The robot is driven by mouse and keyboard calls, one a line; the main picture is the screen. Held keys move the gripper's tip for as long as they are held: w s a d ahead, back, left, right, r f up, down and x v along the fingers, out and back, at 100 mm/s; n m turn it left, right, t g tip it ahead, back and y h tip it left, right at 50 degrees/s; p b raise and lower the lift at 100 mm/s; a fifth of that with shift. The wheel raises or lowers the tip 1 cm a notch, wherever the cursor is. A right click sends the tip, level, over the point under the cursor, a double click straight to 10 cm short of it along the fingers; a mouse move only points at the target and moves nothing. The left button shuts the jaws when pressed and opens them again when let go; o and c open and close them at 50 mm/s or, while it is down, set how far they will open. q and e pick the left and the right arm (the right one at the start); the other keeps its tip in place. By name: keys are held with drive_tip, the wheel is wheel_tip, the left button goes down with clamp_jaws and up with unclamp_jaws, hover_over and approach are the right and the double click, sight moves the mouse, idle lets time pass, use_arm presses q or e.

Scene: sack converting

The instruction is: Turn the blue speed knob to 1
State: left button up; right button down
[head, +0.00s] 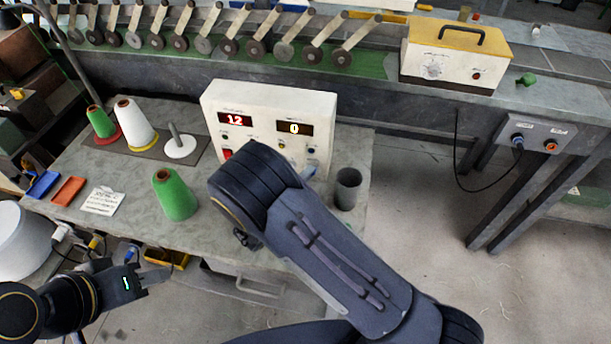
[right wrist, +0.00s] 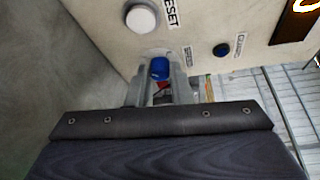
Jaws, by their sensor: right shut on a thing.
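The white control box (head: 212,97) stands on the bench in the head view, with red displays reading 12 and 0. In the right wrist view a blue knob (right wrist: 160,68) sits between the fingertips of my right gripper (right wrist: 160,80), which is shut on it at the panel face. The knob's pointer and scale cannot be read. In the head view my right arm covers the lower front of the box and hides most of that gripper. My left gripper (head: 146,280) is low at the left, away from the box; its jaw opening is unclear.
A white RESET button (right wrist: 141,18) and a dark blue round control (right wrist: 221,49) are close to my right gripper. A green cone (head: 175,196) stands on the bench left of my right arm, and a grey cup (head: 348,188) stands right of it.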

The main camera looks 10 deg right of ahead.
drive_tip(key=c, duration=1.3)
unclamp_jaws()
drive_tip(key=shift+a, duration=0.1)
drive_tip(key=b+v, duration=0.1)
drive_tip(key=v, duration=0.6)
drive_tip(key=shift+s+a, duration=0.25)
drive_tip(key=shift+s, duration=0.05)
drive_tip(key=shift+f, duration=0.1)
